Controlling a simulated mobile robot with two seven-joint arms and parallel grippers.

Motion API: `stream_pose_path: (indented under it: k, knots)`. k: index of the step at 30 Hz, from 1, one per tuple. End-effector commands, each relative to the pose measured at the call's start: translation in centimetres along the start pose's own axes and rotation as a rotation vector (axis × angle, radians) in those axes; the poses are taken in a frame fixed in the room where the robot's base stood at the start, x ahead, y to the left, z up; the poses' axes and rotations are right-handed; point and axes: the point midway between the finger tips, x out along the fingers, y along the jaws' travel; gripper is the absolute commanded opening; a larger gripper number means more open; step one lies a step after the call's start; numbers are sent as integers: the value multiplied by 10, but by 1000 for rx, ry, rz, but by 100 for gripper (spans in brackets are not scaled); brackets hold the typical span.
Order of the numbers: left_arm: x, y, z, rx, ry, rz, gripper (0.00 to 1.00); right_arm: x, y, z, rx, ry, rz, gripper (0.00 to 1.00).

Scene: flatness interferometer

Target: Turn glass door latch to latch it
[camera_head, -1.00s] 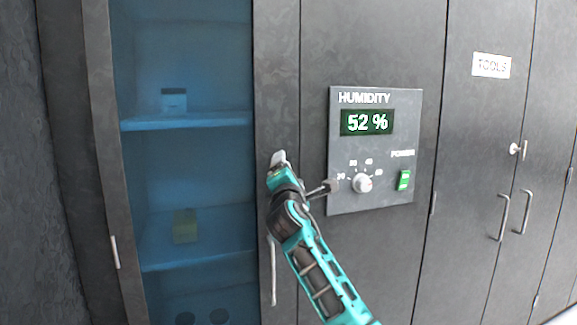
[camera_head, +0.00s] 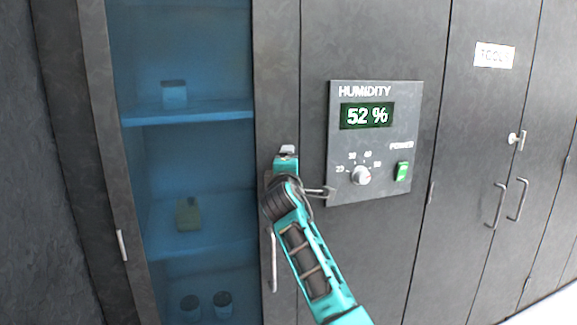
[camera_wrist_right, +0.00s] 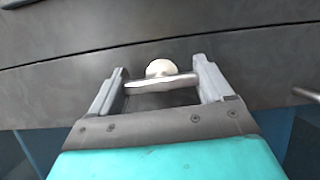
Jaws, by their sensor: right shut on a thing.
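The glass door (camera_head: 190,150) is a dark-framed cabinet door with a blue-tinted pane, and it looks closed. Its latch shows in the right wrist view as a pale round knob with a metal lever (camera_wrist_right: 160,84) lying roughly crosswise between my fingers. My right gripper (camera_wrist_right: 160,88) is shut on the latch lever, one finger at each end. In the head view my right gripper (camera_head: 287,152) is at the door's right frame and hides most of the latch. A vertical door handle (camera_head: 273,262) is below the gripper. My left gripper is not in view.
A humidity panel (camera_head: 408,115) reading 52 % with a dial (camera_head: 361,175) and green power switch (camera_head: 402,171) is close to the right of my gripper. Tool cabinet doors with handles (camera_head: 496,206) are farther right. Small items stand on shelves behind the glass.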

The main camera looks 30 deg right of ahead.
Motion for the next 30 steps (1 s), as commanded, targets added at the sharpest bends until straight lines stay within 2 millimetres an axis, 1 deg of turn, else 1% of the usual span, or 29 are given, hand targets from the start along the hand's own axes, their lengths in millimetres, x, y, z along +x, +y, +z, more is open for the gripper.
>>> stream_pose_path:
  k: [10,11,16,17,25,28,30]
  knots:
    - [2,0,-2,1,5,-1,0,0,-1,0,1,1,-1,49]
    - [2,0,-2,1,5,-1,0,0,-1,0,1,1,-1,83]
    - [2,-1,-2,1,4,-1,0,0,0,0,1,1,0,99]
    - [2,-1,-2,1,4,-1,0,0,0,0,1,1,0,100]
    - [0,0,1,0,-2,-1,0,-2,0,0,1,1,0,100]
    - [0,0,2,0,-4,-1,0,-9,0,-1,1,2,2,100]
    - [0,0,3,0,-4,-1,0,-17,-1,-1,0,2,1,100]
